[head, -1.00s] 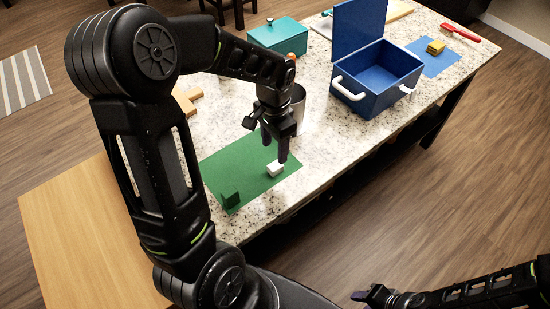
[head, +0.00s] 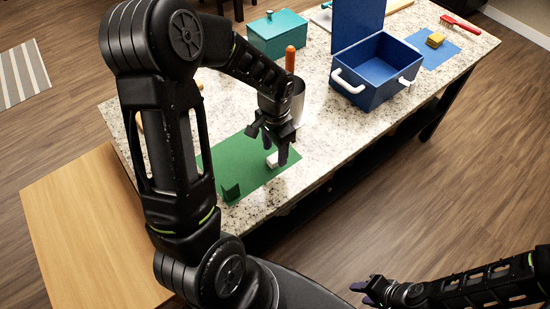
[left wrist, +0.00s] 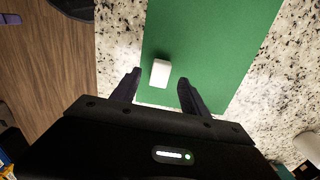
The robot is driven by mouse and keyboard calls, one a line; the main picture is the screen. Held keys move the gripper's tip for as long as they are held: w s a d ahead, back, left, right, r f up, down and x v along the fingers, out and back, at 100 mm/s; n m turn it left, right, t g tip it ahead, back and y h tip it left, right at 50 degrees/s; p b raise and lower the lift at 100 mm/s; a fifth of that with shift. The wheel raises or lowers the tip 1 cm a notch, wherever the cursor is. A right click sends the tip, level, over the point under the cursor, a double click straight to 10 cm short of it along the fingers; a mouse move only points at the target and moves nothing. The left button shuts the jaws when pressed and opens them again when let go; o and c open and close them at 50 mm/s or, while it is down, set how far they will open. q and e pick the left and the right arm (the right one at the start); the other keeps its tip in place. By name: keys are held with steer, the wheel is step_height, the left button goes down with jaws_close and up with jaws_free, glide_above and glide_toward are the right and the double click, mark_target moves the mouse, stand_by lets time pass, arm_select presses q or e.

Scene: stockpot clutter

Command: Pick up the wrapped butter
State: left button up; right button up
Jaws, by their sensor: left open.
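The wrapped butter, a small white block (head: 271,160), lies on the green mat (head: 250,179) near the table's front edge, partly hidden behind a finger in the head view. In the left wrist view the white block (left wrist: 160,73) lies just ahead of and between my fingertips. My left gripper (head: 267,147) is open and points down over the mat by the block; it also shows in the left wrist view (left wrist: 160,81). No grip on the block is seen. My right gripper (head: 366,291) is low at the right, away from the table; its jaw state is unclear.
A blue open box (head: 374,75) and teal box (head: 278,35) stand farther back. Bare countertop lies right of the mat.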

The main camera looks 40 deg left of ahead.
mark_target(275, 160)
arm_select(q)
steer(key=shift+f, duration=1.4)
jaws_close()
